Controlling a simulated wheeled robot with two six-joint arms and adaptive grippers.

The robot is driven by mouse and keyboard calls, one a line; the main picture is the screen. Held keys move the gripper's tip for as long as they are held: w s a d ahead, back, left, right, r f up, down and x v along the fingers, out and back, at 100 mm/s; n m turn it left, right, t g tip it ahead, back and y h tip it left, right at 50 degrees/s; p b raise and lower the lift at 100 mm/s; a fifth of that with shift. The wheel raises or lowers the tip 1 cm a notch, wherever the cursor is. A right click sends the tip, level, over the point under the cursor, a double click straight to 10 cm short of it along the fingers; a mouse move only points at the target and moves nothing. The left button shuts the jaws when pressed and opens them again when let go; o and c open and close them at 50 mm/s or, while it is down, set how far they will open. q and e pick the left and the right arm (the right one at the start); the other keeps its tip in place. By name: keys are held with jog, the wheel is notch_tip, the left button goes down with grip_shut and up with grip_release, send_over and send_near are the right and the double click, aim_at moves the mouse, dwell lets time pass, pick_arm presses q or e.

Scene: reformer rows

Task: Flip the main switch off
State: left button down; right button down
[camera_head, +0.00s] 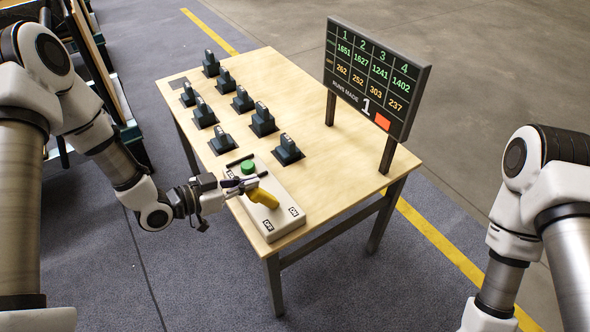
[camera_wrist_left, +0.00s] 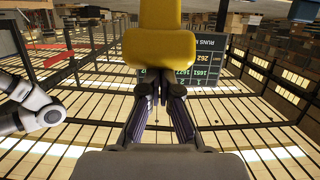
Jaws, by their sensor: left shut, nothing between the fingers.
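The main switch is a yellow lever (camera_head: 264,198) on a pale control box (camera_head: 284,222) at the table's near corner. The lever leans toward the box's front end, where two small dark labels sit; their text is hard to read. A green button (camera_head: 248,167) is behind the lever. My left gripper (camera_head: 257,180) is shut and empty, right by the lever's left side; I cannot tell whether it touches. In the left wrist view the yellow lever (camera_wrist_left: 158,45) fills the top middle, just beyond the shut fingertips (camera_wrist_left: 160,88). My right gripper is out of view.
Several dark blocks with knobs, among them a block (camera_head: 287,150), stand in rows on the wooden table (camera_head: 334,182). A scoreboard (camera_head: 374,78) on two posts stands at the table's right edge. Floor is clear in front of the table.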

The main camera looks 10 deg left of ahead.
pick_arm(q)
jog(key=shift+s+a+f, duration=0.15)
jog(key=shift+s+a, duration=0.05)
dwell(0.6)
jog(key=r, duration=0.1)
jog(key=w+d+r+p, duration=0.1)
jog(key=r+p, duration=0.1)
jog(key=r, duration=0.1)
jog(key=shift+w+d, duration=0.2)
jog(key=shift+w, duration=0.1)
jog(key=p+v, duration=0.2)
jog(key=v, duration=0.7)
jog(key=shift+s+a+f+t+h, duration=0.2)
jog(key=shift+s+a+t+h, duration=0.1)
jog(key=shift+s+a, duration=0.1)
jog(key=shift+d, duration=0.1)
